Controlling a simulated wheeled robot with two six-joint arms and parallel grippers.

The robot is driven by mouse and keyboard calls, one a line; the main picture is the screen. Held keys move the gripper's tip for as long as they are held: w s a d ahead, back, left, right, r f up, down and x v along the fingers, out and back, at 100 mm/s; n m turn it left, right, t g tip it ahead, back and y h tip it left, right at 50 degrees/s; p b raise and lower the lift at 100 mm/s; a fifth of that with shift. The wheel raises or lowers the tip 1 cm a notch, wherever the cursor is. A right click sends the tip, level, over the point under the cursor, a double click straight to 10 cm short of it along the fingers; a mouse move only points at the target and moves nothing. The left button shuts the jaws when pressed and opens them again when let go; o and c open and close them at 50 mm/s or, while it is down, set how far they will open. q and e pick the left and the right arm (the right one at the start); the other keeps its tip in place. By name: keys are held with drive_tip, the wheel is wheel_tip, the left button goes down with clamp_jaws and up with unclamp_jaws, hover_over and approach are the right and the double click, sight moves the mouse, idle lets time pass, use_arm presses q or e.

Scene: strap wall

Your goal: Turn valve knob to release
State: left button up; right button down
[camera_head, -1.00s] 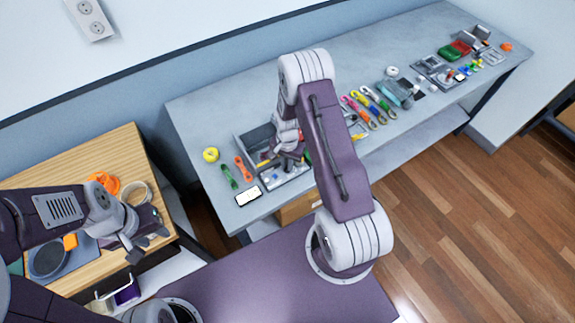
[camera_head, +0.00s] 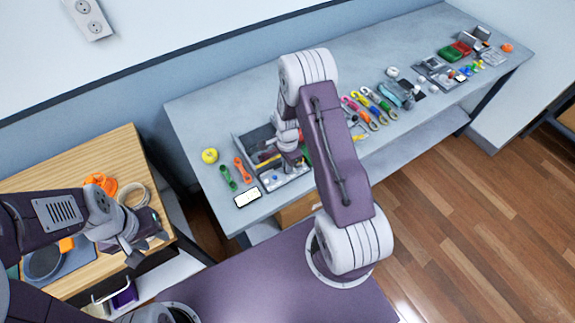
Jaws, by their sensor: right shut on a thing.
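My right gripper (camera_head: 292,166) reaches down at the grey compartment tray (camera_head: 243,150) on the long workbench. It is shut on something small. The wrist and fingers hide that thing, so I cannot tell what it is, and no valve knob shows clearly. A blue-grey panel with small parts (camera_head: 272,182) lies at the tray's front, just left of and below the fingers. My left gripper (camera_head: 146,248) hangs over the front right edge of the wooden table (camera_head: 60,172). Its fingers are apart and empty.
Left of the tray lie a yellow roll (camera_head: 209,156), a green tool (camera_head: 228,178), an orange tool (camera_head: 242,170) and a white-screened device (camera_head: 247,198). Several coloured straps (camera_head: 368,108) lie to the right. A tape ring (camera_head: 134,196) is near my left arm. The bench's front left corner is clear.

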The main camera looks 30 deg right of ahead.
idle(0.5)
drive_tip(key=c, duration=1.5)
unclamp_jaws()
drive_tip(key=shift+r, duration=0.1)
drive_tip(key=shift+r, duration=0.35)
wheel_tip(320, 180, up, 8)
drive_tip(key=b, duration=0.1)
drive_tip(key=shift+a+b, duration=0.1)
drive_tip(key=shift+b, duration=0.2)
